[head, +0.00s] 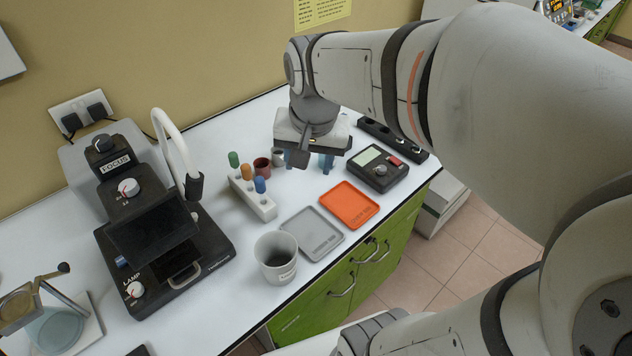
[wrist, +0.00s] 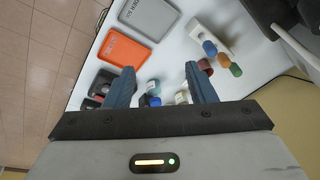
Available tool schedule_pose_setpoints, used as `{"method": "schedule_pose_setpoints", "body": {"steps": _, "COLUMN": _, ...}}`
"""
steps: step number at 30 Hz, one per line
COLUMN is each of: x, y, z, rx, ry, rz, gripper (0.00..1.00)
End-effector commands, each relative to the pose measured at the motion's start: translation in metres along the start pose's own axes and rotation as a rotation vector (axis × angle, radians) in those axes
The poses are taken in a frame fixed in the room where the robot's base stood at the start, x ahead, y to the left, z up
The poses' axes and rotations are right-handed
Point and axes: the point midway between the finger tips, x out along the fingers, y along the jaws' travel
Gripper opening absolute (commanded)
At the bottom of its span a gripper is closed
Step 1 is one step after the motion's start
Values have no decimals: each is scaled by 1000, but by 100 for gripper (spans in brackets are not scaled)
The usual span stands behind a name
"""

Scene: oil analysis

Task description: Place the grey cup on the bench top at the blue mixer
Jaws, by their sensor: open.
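A small grey cup (head: 278,157) stands on the white bench top just left of my gripper (head: 313,166), beside a dark red cup (head: 262,168). In the wrist view, the grey cup (wrist: 181,97) shows in part between my fingers, near the right one, and the red cup (wrist: 205,67) is beyond the right fingertip. My gripper (wrist: 160,70) is open, pointing down over the bench with nothing between its fingertips. A small blue-topped object (wrist: 152,100) shows between the fingers; it may be the blue mixer, but I cannot tell. My gripper hides that spot in the head view.
A white rack (head: 250,196) with green, orange and blue tops stands left of the cups. Grey (head: 312,233) and orange trays (head: 349,205) lie in front. A black meter (head: 378,168) is right, a large pale beaker (head: 277,258) near the front edge, and a black focus machine (head: 160,240) left.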

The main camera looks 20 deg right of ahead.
Motion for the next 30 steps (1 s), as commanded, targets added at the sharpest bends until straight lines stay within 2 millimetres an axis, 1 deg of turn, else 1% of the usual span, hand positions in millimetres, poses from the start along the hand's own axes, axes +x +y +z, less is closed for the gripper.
{"method": "schedule_pose_setpoints", "body": {"steps": 1, "x": -1, "y": 9, "z": 19, "rx": -93, "ry": 15, "rz": -7, "gripper": 50}}
{"method": "schedule_pose_setpoints", "body": {"steps": 3, "x": 0, "y": 18, "z": 38, "rx": -214, "ry": 28, "rz": -10, "gripper": 50}}
{"method": "schedule_pose_setpoints", "body": {"steps": 6, "x": 3, "y": 28, "z": 59, "rx": -345, "ry": 43, "rz": -13, "gripper": 50}}
{"method": "schedule_pose_setpoints", "body": {"steps": 9, "x": 6, "y": 34, "z": 70, "rx": -423, "ry": 52, "rz": -13, "gripper": 50}}
{"method": "schedule_pose_setpoints", "body": {"steps": 13, "x": 8, "y": 38, "z": 74, "rx": -456, "ry": 55, "rz": -12, "gripper": 50}}
{"method": "schedule_pose_setpoints", "body": {"steps": 30, "x": 8, "y": 38, "z": 74, "rx": -455, "ry": 54, "rz": -12, "gripper": 50}}
